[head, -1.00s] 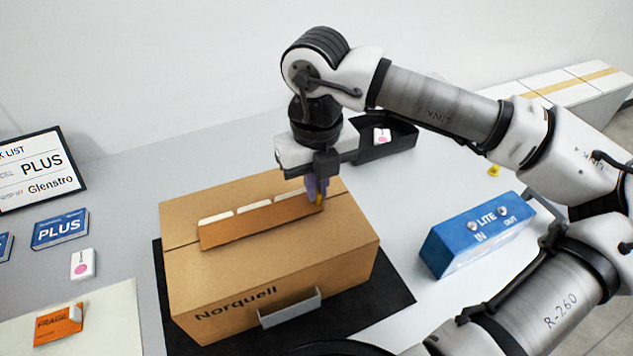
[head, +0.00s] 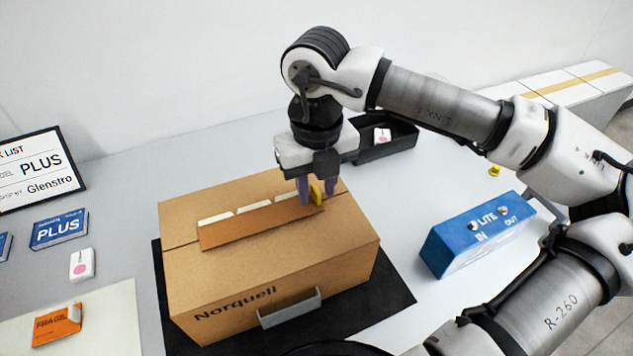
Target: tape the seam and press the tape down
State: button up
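A closed cardboard box (head: 290,255) marked "Norquell" stands on a black mat (head: 398,290). A seam (head: 180,245) shows on its top at the left. A brown tape strip (head: 250,227) with white patches along its far edge lies over the top, in line with the seam. I cannot tell whether it is stuck flat. My gripper (head: 316,200) is over the strip's right end, with its two purple fingers spread apart. A small yellow piece (head: 317,194) stands at that end between the fingers, with a visible gap to the left finger; contact with the right finger is unclear.
A grey handle (head: 290,307) sticks out from the box front. A blue "LITE" box (head: 478,234) stands at the right and a black tray (head: 390,138) behind. Left are a blue "PLUS" box (head: 59,230), a white pink-dotted item (head: 82,265) and an orange "FRAGILE" packet (head: 58,324).

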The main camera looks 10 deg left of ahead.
jog(key=shift+r, duration=0.1)
jog(key=shift+r+p, duration=1.65)
jog(key=shift+r, duration=1.75)
